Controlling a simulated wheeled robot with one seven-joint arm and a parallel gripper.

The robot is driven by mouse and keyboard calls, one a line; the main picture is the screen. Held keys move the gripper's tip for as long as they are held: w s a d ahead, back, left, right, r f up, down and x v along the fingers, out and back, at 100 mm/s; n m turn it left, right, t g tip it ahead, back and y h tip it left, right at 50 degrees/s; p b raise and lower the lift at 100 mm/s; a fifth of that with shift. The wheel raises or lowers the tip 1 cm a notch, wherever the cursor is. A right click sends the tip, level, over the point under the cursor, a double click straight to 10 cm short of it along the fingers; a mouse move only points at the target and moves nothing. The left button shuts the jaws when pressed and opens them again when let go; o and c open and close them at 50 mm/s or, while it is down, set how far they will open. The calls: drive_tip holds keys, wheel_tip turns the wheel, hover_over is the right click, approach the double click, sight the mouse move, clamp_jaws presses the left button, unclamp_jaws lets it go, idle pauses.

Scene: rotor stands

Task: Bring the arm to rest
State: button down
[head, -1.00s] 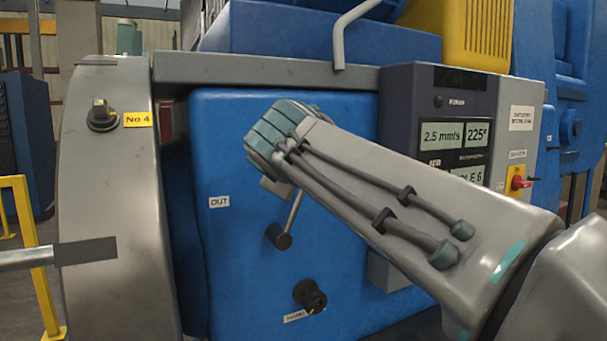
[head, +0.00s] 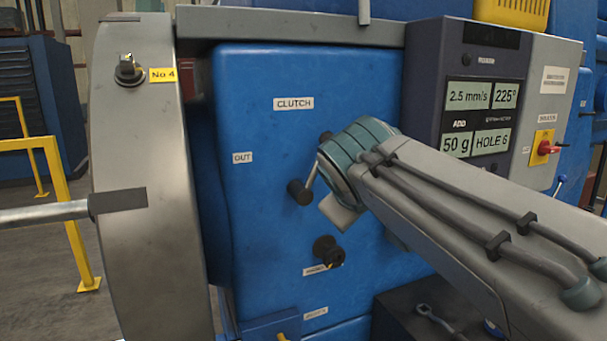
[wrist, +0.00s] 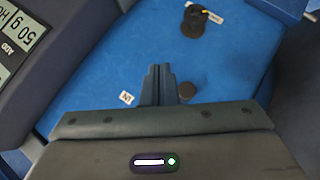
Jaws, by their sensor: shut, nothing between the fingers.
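My arm (head: 450,215) reaches in from the lower right in the head view, its wrist end in front of the blue machine front (head: 260,200). In the wrist view my gripper (wrist: 158,70) is shut and empty, its fingers together over the blue panel. A dark round knob (wrist: 187,90) shows close beside the fingers; I cannot tell whether they touch. In the head view the fingertips are hidden behind the wrist. The clutch lever's black knob (head: 300,191) shows left of the wrist, and the arm hides part of the lever.
A black rotary knob (head: 328,251) sticks out below the lever. The display box (head: 470,95) reads 2.5 mm/s, 225°, 50 g, HOLE 6. A red switch (head: 546,147) is at its right. A dark tray (head: 395,312) with a wrench is below the arm. Yellow rails (head: 66,200) stand at left.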

drive_tip(key=s+d+f+m+g+y, duration=0.1)
drive_tip(key=s+d+f+m+g, duration=0.2)
drive_tip(key=s+f, duration=0.5)
drive_tip(key=s+d+f+m+g+y, duration=0.1)
drive_tip(key=s+d+f+m+g, duration=0.1)
drive_tip(key=s+f, duration=0.7)
wheel_tip(320, 180, down, 7)
drive_tip(key=m+g, duration=0.1)
drive_tip(key=m, duration=0.1)
drive_tip(key=shift+d+m+g, duration=0.3)
drive_tip(key=shift+d+g, duration=0.1)
drive_tip(key=c, duration=2.1)
unclamp_jaws()
drive_tip(key=shift+c, duration=0.2)
